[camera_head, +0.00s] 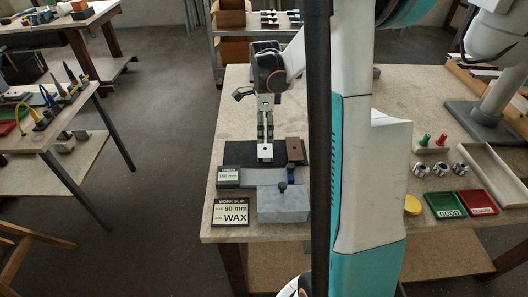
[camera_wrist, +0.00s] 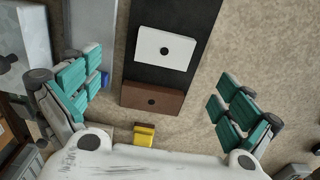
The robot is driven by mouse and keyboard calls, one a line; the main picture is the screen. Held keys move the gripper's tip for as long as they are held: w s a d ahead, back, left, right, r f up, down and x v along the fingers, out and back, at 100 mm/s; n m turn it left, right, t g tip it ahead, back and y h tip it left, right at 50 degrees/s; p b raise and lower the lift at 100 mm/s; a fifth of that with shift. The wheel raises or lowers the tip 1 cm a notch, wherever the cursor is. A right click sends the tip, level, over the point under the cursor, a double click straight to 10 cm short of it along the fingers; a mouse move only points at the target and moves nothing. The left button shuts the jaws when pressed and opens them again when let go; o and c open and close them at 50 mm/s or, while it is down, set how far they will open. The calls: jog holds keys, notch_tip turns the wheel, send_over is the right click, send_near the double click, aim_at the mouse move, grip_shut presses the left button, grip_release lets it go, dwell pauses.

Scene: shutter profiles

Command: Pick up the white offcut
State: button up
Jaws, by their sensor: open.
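The white offcut (camera_wrist: 164,48) is a small pale rectangular piece with a dark round spot. It lies on a black strip (camera_wrist: 190,15) in the wrist view. In the head view it shows (camera_head: 265,153) just below my gripper (camera_head: 265,138). A brown piece (camera_wrist: 152,97) with a similar spot lies beside it on the strip; it also shows in the head view (camera_head: 295,150). In the wrist view my gripper (camera_wrist: 158,88) has its teal fingers wide apart with nothing between the pads. The height of the fingertips above the offcut is hard to tell.
A grey block (camera_head: 283,206) with a dark knob, a small "150 mm" sign (camera_head: 228,177) and a work slip (camera_head: 231,212) reading "90 mm WAX" stand at the front. Green (camera_head: 445,204) and red (camera_head: 477,202) trays lie right. Bare table lies behind the strip.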

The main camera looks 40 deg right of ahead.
jog(key=b, duration=0.1)
send_over(265, 146)
jog(key=s+a, duration=0.1)
jog(key=f, duration=0.4)
jog(key=shift+s+a+f, duration=0.15)
jog(key=shift+s+a, duration=0.05)
jog(key=shift+w+d+f+b, duration=0.15)
jog(key=shift+f+b, duration=0.45)
jog(key=shift+f, duration=0.7)
jog(key=shift+w+d+f+b, duration=0.15)
jog(key=shift+f+b, duration=0.45)
jog(key=shift+f, duration=0.7)
jog(key=shift+s, duration=0.1)
jog(key=shift+c, duration=0.5)
jog(key=c, duration=1)
